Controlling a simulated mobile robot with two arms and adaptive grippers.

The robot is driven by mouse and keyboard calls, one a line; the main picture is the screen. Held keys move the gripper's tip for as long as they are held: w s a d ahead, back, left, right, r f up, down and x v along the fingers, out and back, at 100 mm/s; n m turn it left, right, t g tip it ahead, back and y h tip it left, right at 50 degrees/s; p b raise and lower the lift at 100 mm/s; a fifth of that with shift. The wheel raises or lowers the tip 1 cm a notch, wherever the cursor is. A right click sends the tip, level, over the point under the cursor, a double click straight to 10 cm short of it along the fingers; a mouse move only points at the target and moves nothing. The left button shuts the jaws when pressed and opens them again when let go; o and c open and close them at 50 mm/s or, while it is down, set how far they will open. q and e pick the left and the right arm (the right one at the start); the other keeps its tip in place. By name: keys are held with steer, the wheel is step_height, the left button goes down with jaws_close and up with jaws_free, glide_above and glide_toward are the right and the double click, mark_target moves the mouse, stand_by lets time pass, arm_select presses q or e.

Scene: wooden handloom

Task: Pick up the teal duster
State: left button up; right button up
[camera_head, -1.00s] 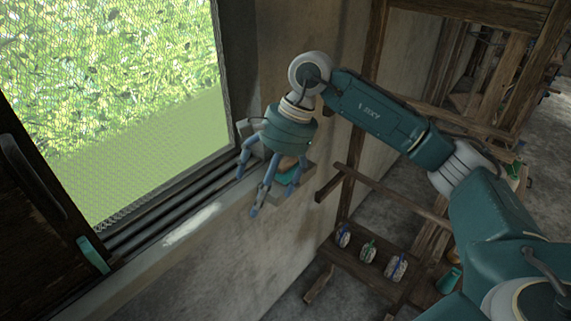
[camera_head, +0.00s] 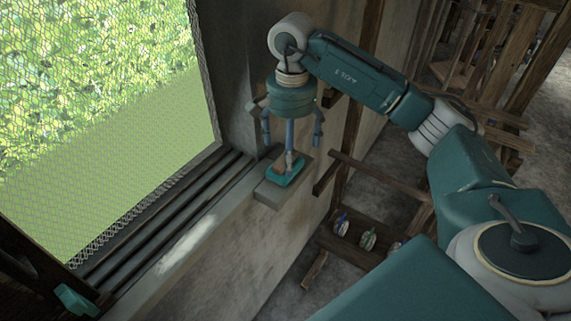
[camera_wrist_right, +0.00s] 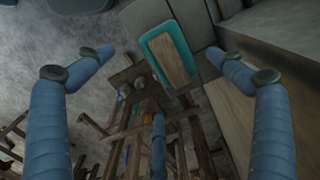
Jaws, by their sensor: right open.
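The teal duster (camera_head: 286,172), a teal block with a brown wooden back, lies on a small ledge (camera_head: 268,197) at the right end of the window sill. In the right wrist view the duster (camera_wrist_right: 168,58) shows at the top, between the spread fingers. My right gripper (camera_head: 291,148) points down just above the duster, with its fingers open. One finger overlaps the duster in the head view; I cannot tell whether it touches. The right wrist view shows the open fingers (camera_wrist_right: 160,56) with nothing held. My left gripper is not in view.
The meshed window (camera_head: 90,120) and its sill (camera_head: 190,250) run along the left. A wooden rack (camera_head: 375,255) with several wound shuttles stands low on the right. Wooden loom beams (camera_head: 380,185) are close to the ledge's right. A teal piece (camera_head: 76,300) sits on the window frame.

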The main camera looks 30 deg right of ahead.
mark_target(276, 173)
steer(key=f+p, duration=0.1)
steer(key=f, duration=0.1)
steer(key=f+p, duration=0.1)
steer(key=f, duration=0.1)
steer(key=shift+w+f+p, duration=0.2)
steer(key=shift+f+p, duration=0.05)
steer(key=shift+p, duration=0.15)
steer(key=shift+f, duration=0.45)
steer(key=shift+w, duration=0.1)
steer(key=shift+c, duration=0.2)
steer(key=c, duration=0.9)
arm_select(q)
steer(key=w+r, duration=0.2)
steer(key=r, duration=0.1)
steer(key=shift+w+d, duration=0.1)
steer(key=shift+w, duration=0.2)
arm_select(e)
steer(key=c, duration=0.3)
